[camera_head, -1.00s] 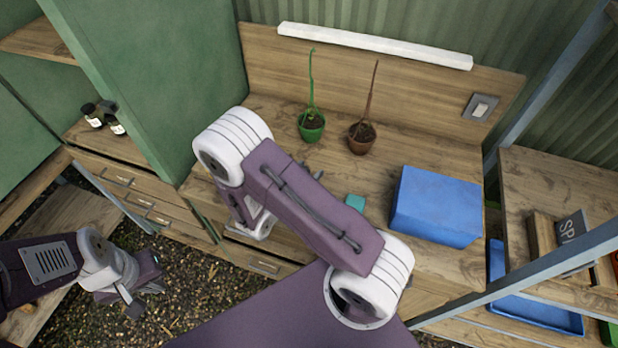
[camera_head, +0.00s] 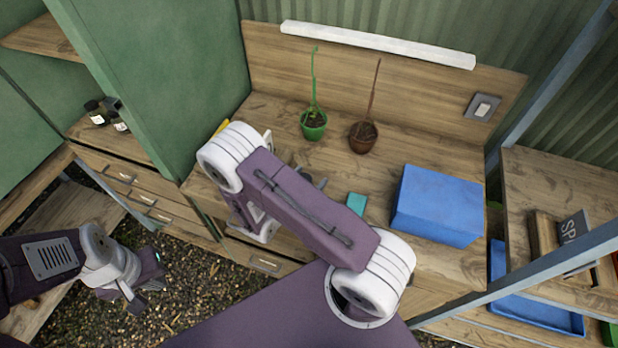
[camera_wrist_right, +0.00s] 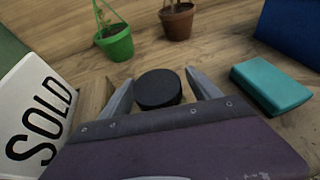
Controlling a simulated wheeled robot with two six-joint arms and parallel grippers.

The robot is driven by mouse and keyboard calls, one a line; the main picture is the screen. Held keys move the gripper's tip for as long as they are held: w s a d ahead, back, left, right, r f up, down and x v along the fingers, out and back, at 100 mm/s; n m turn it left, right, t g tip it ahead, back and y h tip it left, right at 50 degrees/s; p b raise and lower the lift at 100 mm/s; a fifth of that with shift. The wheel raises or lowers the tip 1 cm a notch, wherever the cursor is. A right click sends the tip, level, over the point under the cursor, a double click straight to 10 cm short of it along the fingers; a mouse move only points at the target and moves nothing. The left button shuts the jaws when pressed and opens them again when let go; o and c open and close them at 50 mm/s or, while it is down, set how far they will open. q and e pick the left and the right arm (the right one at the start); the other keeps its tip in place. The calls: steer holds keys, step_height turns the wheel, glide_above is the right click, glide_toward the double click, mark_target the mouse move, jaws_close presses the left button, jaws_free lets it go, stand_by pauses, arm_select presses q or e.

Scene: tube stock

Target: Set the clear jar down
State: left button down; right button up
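The jar shows as a round black lid (camera_wrist_right: 158,88) between the two fingers of my right gripper (camera_wrist_right: 160,82) in the right wrist view. Its clear body is hidden below the lid. The fingers stand on either side of the lid. I cannot tell whether they press on the jar or whether it touches the bench. In the head view my right arm hides most of this gripper, and grey finger parts show over the wooden bench (camera_head: 420,150). My left gripper (camera_head: 147,294) hangs at lower left over the gravel, empty, its fingers apart.
A green pot (camera_head: 314,131) and a brown pot (camera_head: 362,142) with seedlings stand behind the jar. A teal block (camera_head: 356,203) and a blue box (camera_head: 437,205) lie to the right. A white SOLD sign (camera_wrist_right: 35,115) is close on the left. Bare bench lies between.

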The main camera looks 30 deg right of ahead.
steer(key=shift+s+a+r, duration=0.1)
steer(key=shift+a+r, duration=0.05)
steer(key=shift+r, duration=0.1)
steer(key=b+v, duration=0.1)
steer(key=v, duration=1)
steer(key=shift+s+a, duration=0.2)
steer(key=shift+a, duration=0.1)
steer(key=shift+r, duration=0.1)
